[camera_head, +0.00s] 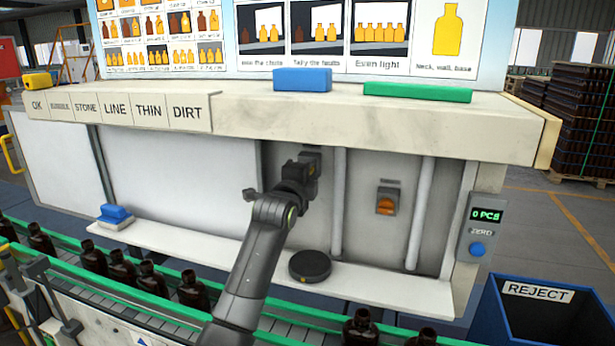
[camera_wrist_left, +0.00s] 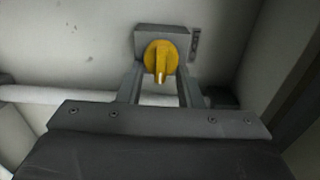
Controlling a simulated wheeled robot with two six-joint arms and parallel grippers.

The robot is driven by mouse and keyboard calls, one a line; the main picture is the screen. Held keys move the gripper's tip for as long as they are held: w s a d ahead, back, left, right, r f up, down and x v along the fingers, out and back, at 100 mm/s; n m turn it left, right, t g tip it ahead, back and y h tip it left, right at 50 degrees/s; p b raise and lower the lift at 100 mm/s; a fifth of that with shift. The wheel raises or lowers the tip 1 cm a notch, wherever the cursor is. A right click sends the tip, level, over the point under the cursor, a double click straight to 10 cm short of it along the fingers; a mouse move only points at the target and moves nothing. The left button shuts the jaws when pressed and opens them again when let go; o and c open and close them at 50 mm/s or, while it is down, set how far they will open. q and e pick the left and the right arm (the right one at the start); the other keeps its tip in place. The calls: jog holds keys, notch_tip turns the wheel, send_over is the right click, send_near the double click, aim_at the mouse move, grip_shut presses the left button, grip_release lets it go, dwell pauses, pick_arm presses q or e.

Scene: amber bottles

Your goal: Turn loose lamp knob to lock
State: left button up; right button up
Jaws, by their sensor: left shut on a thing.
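The yellow lamp knob (camera_wrist_left: 161,57) sits on a grey box (camera_wrist_left: 148,32) on a pale panel in the left wrist view, with its raised grip pointing roughly downward in the picture. My left gripper (camera_wrist_left: 161,76) is shut on the knob, with a finger on each side of its grip. In the head view, my left gripper (camera_head: 309,165) reaches the recessed panel under the counter, and its wrist hides the knob there. My right gripper is not in view.
An orange rocker switch (camera_head: 386,205) is on the panel to the right. A black round puck (camera_head: 310,265) and a blue-and-white block (camera_head: 115,215) lie on the lower shelf (camera_head: 385,288). Bottles (camera_head: 193,291) stand along a green-railed conveyor. A blue reject bin (camera_head: 535,318) stands at right.

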pick_arm(q)
jog(key=shift+a+r, duration=0.1)
jog(key=shift+r, duration=0.3)
jog(key=o, duration=1)
jog(key=shift+w+f, duration=0.2)
jog(key=shift+w, duration=0.05)
jog(key=b+v, duration=0.5)
jog(key=v, duration=1.2)
jog(key=shift+s, duration=0.15)
jog(key=shift+a+f, duration=0.1)
jog(key=shift+f, duration=0.05)
